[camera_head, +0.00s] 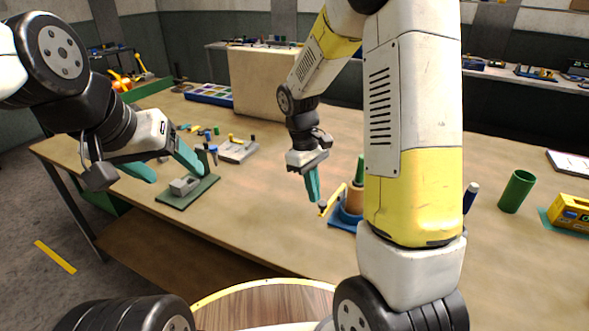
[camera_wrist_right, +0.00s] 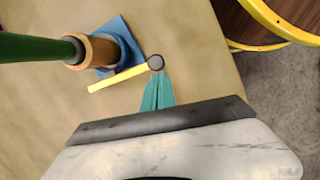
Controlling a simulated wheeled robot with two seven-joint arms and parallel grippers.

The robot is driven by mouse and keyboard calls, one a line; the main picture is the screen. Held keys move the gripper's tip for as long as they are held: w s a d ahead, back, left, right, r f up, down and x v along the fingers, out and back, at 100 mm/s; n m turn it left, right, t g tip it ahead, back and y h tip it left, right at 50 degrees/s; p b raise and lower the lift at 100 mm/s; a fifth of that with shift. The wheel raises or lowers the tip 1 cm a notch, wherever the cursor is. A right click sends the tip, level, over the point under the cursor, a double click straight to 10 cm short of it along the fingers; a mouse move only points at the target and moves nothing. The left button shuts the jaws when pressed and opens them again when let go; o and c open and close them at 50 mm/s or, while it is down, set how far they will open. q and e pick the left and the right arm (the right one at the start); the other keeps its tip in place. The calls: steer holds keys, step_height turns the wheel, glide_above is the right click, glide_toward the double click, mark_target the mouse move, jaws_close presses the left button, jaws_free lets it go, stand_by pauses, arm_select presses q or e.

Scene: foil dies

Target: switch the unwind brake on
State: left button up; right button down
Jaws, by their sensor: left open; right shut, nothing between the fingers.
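The unwind stand has a blue base (camera_head: 343,220) holding a tan roll (camera_head: 355,200) on a green spindle (camera_head: 360,168). A yellow brake lever (camera_head: 334,196) with a dark round knob (camera_head: 322,205) sticks out at its left side. In the right wrist view the yellow lever (camera_wrist_right: 118,77) runs beside the roll, its knob (camera_wrist_right: 156,62) just ahead of my fingertips. My right gripper (camera_head: 317,199) is shut and empty, close to the knob; I cannot tell whether it touches. My arm partly hides the stand. My left gripper (camera_head: 168,174) is open and empty, at the left.
A green plate with a grey block (camera_head: 186,186) lies below my left gripper. A grey fixture (camera_head: 238,150) and small coloured parts lie behind it. A green cup (camera_head: 516,191) and a yellow device (camera_head: 570,213) stand at the right. The table's middle is clear.

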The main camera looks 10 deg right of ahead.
steer(key=shift+s+d+n, duration=0.75)
steer(key=shift+s+n, duration=0.15)
steer(key=shift+n, duration=0.1)
steer(key=shift+s+d, duration=0.1)
